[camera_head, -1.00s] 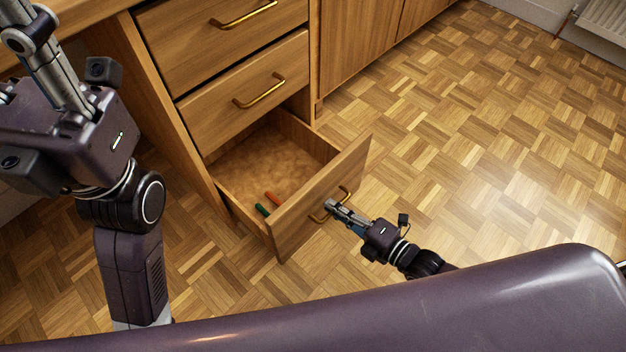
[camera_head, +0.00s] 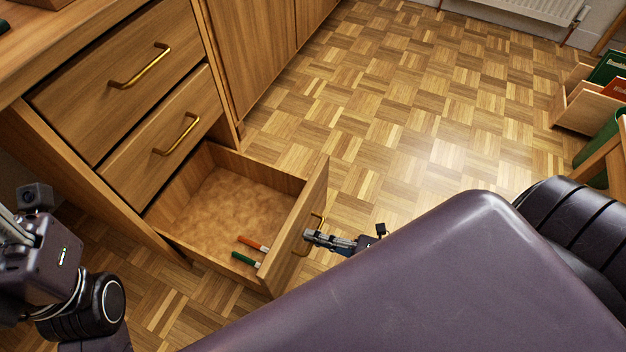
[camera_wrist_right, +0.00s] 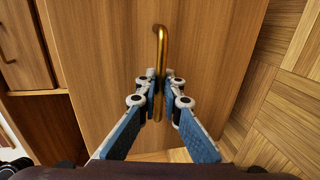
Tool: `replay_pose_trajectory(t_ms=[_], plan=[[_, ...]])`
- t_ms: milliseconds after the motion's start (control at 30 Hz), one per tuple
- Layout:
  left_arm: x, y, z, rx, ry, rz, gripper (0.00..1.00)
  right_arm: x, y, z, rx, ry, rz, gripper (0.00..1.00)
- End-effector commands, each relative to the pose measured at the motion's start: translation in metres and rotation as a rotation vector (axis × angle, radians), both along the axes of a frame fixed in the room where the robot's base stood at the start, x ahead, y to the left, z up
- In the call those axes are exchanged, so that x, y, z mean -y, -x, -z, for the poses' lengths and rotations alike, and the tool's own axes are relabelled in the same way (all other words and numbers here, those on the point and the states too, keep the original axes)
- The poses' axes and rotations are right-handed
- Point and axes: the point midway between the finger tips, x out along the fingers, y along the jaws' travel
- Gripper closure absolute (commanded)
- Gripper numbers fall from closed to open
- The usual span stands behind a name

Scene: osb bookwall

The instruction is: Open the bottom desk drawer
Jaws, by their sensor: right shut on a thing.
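The bottom desk drawer (camera_head: 313,205) stands pulled out, and its inside shows in the head view. An orange item and a green item (camera_head: 244,259) lie in it near the front. Its brass handle (camera_head: 314,226) is on the outer face. My right gripper (camera_head: 308,236) is at this handle. In the right wrist view the fingers (camera_wrist_right: 160,88) are closed around the brass bar (camera_wrist_right: 160,45), one on each side. My left arm shows at the lower left of the head view; its fingertips are out of the picture.
Two upper drawers (camera_head: 107,70) (camera_head: 163,137) are shut, each with a brass handle. A cabinet (camera_head: 255,45) adjoins the desk. Parquet floor (camera_head: 400,110) is clear beyond the drawer. A wooden box with folders (camera_head: 588,108) stands at the right, and a radiator (camera_head: 530,8) at the back.

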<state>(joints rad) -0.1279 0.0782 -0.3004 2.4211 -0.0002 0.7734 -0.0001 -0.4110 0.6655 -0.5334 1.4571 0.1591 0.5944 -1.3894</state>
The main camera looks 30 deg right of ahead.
Motion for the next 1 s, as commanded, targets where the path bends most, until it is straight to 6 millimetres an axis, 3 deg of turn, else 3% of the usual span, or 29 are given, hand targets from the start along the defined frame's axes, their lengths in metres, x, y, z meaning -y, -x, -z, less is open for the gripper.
replay_pose_trajectory(t_ms=[33, 100, 533, 1000], plan=[[0.0, 0.0, 0.0, 0.0, 0.0, 0.0, 0.6, -0.001, 0.002, 0.001, -0.004, 0.0, -0.002, 1.0], [0.0, 0.0, 0.0, 0.0, 0.0, 0.0, 0.6, -0.001, 0.002, 0.001, -0.004, 0.0, -0.002, 0.87], [0.0, 0.0, -0.001, 0.002, -0.002, -0.001, 0.6, 0.005, 0.009, -0.001, -0.004, 0.0, -0.001, 0.86], [0.0, 0.0, 0.0, 0.0, -0.001, 0.0, 0.6, 0.055, 0.078, -0.018, -0.006, 0.002, -0.001, 0.86]])
